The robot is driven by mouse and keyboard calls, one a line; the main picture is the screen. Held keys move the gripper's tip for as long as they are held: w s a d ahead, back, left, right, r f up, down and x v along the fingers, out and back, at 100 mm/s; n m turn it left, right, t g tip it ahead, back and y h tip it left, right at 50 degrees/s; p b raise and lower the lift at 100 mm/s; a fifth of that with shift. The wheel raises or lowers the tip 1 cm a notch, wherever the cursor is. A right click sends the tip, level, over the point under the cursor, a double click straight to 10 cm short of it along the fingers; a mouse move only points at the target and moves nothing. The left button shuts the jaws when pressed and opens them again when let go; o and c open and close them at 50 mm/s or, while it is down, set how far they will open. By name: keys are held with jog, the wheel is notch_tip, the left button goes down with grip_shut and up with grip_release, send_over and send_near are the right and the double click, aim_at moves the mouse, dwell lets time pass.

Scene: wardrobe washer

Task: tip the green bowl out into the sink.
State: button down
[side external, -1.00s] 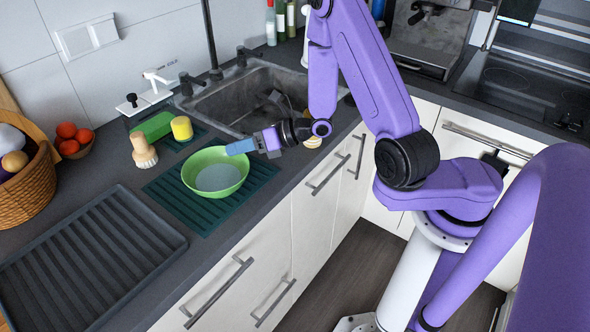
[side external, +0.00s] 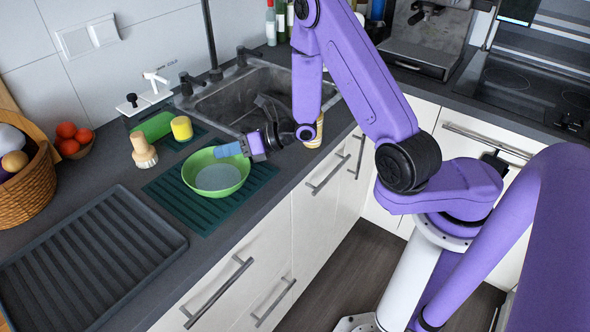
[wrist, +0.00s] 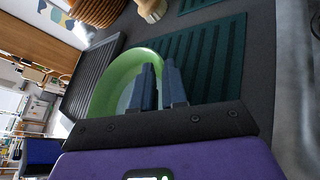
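The green bowl (side external: 235,187) stands upright on a dark green ribbed mat (side external: 190,212), with a pale grey-blue round area inside. The bowl also shows in the wrist view (wrist: 105,85), partly hidden behind my fingers. My gripper (side external: 218,150) is at the bowl's back-right rim, its blue fingers pointing left over the edge. In the wrist view my gripper's fingers (wrist: 160,70) stand a little apart, with the rim near the gap. I cannot tell whether they touch it. The dark sink (side external: 225,105) lies behind the bowl, with a dark object inside.
A yellow cylinder (side external: 182,128), a green sponge (side external: 153,126) and a wooden brush (side external: 144,152) stand behind the bowl. A black drying tray (side external: 90,262) lies front left. A wicker basket (side external: 28,190) is at the far left. A bottle (side external: 316,130) stands by the sink.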

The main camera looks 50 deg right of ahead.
jog(key=shift+r, duration=2.5)
dwell(0.3)
jog(key=shift+r, duration=0.25)
notch_tip(320, 180, up, 5)
jog(key=w+d, duration=0.9)
jog(key=d, duration=0.4)
jog(key=w+d, duration=0.2)
jog(key=d, duration=0.9)
jog(key=w+d, duration=0.2)
jog(key=d, duration=0.9)
notch_tip(320, 180, down, 13)
jog(key=shift+s+a+m, duration=0.25)
jog(key=shift+a+m, duration=0.15)
jog(key=shift+r, duration=0.2)
